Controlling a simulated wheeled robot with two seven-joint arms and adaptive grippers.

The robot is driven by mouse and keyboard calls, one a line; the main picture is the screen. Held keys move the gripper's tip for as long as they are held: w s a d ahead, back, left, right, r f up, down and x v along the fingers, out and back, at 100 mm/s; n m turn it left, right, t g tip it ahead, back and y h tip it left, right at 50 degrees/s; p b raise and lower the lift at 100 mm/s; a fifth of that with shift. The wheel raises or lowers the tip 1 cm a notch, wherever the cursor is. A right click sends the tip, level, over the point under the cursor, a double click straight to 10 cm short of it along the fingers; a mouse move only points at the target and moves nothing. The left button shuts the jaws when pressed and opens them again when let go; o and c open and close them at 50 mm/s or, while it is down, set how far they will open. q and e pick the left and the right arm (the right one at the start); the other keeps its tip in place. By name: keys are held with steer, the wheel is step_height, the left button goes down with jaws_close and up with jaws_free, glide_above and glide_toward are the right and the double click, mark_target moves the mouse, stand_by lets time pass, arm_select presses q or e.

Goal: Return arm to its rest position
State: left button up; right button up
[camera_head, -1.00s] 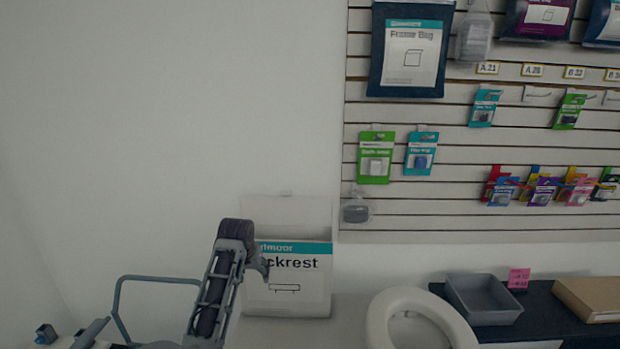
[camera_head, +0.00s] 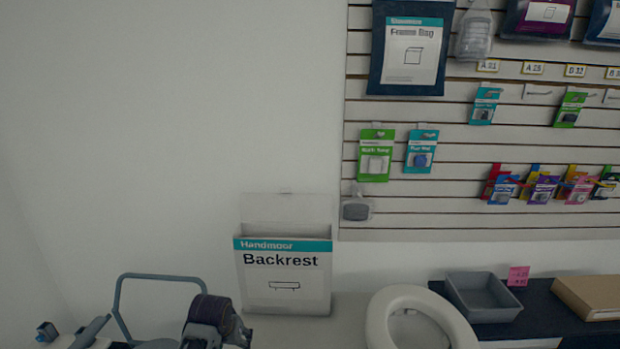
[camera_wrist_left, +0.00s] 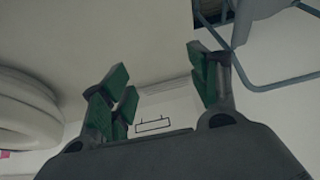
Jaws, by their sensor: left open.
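My left arm (camera_head: 208,318) shows at the bottom of the head view, low in front of the lower left corner of the white Backrest box (camera_head: 285,285). Its fingers cannot be made out clearly there. In the left wrist view my left gripper (camera_wrist_left: 165,85) has its green-padded fingers spread wide apart, with nothing between them. Part of the Backrest box (camera_wrist_left: 155,118) shows beyond the fingers in that view. My right gripper is in neither view.
A grey tubular frame (camera_head: 150,278) stands left of my arm. A white ring-shaped seat (camera_head: 378,318) lies to the right, then a grey tray (camera_head: 483,312) and a cardboard box (camera_head: 592,296) on a dark counter. A slatwall (camera_head: 440,220) with hanging packs is behind.

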arm_select(q)
steer(key=s+a+f+m, duration=0.1)
steer(key=s+m, duration=0.1)
steer(key=s, duration=2.2)
step_height(320, 180, down, 33)
steer(key=s+g, duration=0.2)
steer(key=s+a+f, duration=0.2)
steer(key=s+f, duration=0.8)
steer(key=s, duration=0.1)
steer(key=s+a+f+g, duration=0.1)
steer(key=s+a+f, duration=0.1)
steer(key=s+f, duration=0.8)
steer(key=shift+s+f, duration=0.4)
steer(key=shift+s, duration=0.6)
